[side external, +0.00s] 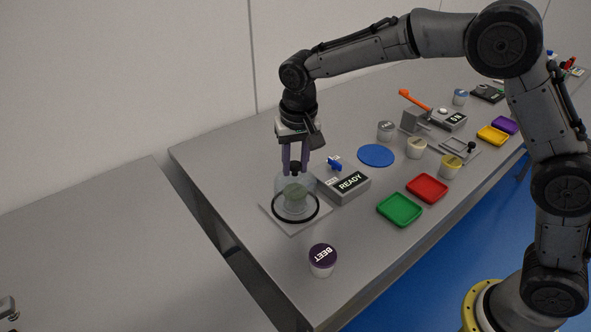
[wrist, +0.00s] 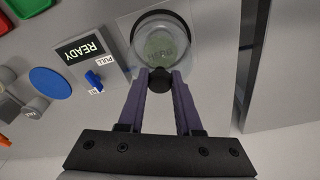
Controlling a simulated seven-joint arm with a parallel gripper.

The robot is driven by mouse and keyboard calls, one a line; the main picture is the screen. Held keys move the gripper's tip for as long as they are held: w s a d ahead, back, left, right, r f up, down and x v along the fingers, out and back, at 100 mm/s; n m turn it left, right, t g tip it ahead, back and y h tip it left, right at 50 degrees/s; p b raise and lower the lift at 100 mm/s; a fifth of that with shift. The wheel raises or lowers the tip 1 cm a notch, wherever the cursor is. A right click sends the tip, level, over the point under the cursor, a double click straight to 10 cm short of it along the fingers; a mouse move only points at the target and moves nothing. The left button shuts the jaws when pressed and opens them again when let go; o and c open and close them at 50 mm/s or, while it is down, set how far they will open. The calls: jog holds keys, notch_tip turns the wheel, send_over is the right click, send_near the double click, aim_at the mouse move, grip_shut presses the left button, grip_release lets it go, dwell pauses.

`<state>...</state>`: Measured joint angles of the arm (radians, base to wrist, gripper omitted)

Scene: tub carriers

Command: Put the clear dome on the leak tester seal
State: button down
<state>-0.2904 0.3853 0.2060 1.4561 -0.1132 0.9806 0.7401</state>
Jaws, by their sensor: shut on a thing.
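The clear dome (side external: 281,186) is a see-through cover with a black knob on top. My gripper (side external: 295,168) is shut on that knob, its purple fingers pointing down; it also shows in the wrist view (wrist: 160,82). The leak tester seal (side external: 296,220) is a black ring on a light square plate. The dome is upright over the ring, around a greenish tub (side external: 295,194) that shows through it. I cannot tell whether the dome's rim touches the seal. The wrist view shows the dome (wrist: 137,50) partly hidden by the knob and fingers.
The tester's grey box (side external: 341,186) with a READY display and a blue valve (side external: 334,163) stands close right of the plate. A BEET tub (side external: 322,260) stands in front. Green (side external: 400,209) and red (side external: 427,188) trays and a blue disc (side external: 376,155) lie further right.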

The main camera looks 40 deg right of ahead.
jog(key=shift+f, duration=0.9)
jog(key=shift+f, duration=0.2)
jog(key=c, duration=0.6)
grip_release()
jog(key=shift+r, duration=0.1)
